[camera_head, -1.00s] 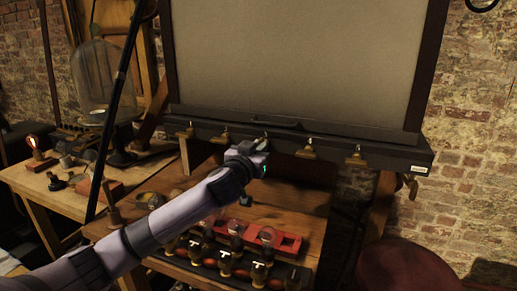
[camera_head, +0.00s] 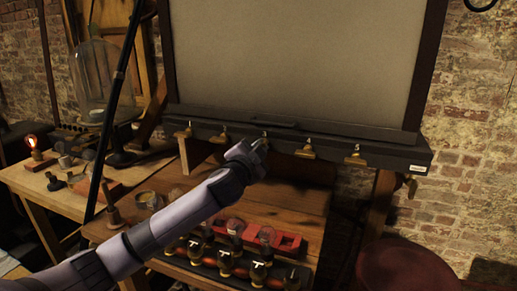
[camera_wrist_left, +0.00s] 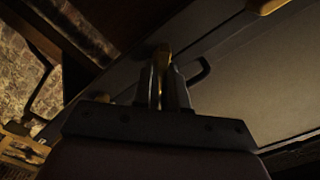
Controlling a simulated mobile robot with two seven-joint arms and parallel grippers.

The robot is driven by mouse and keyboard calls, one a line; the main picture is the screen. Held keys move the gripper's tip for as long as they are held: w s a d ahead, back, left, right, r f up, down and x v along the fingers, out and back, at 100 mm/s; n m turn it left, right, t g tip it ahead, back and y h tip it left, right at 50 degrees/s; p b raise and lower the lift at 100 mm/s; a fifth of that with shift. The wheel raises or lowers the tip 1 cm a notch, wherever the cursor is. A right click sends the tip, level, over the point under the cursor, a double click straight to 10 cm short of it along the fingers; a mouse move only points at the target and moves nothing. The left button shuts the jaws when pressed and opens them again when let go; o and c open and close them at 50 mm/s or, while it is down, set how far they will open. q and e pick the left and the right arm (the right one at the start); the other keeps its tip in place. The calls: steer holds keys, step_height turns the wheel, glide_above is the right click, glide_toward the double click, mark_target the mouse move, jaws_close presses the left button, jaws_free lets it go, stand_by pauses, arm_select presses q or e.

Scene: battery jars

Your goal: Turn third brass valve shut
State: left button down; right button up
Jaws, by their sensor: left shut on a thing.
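A row of brass valves runs along the dark ledge under the large pale panel. In the head view, the first (camera_head: 184,133) and second (camera_head: 222,136) are left of my left gripper (camera_head: 262,144). The fourth (camera_head: 307,152) and fifth (camera_head: 356,158) are to its right. My left gripper is at the third valve and mostly hides it. In the left wrist view, my left gripper (camera_wrist_left: 163,90) is shut on the third brass valve (camera_wrist_left: 163,57), whose brass edge shows between the fingers. Its exact handle angle is hard to tell. My right gripper is not in view.
Below the ledge, a wooden bench holds a red block (camera_head: 286,242) and several glass-topped jars (camera_head: 225,262). A glass bell jar (camera_head: 92,80) and a lit bulb (camera_head: 31,142) stand on the left table. A round dark-red seat (camera_head: 408,268) is at lower right.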

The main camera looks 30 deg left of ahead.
arm_select(q)
steer(key=shift+f+m, duration=0.15)
steer(key=shift+m, duration=4.15)
steer(key=c, duration=1.2)
jaws_free()
steer(key=shift+s, duration=0.1)
steer(key=shift+b+v, duration=0.7)
steer(key=shift+v, duration=2.75)
steer(key=shift+d, duration=0.15)
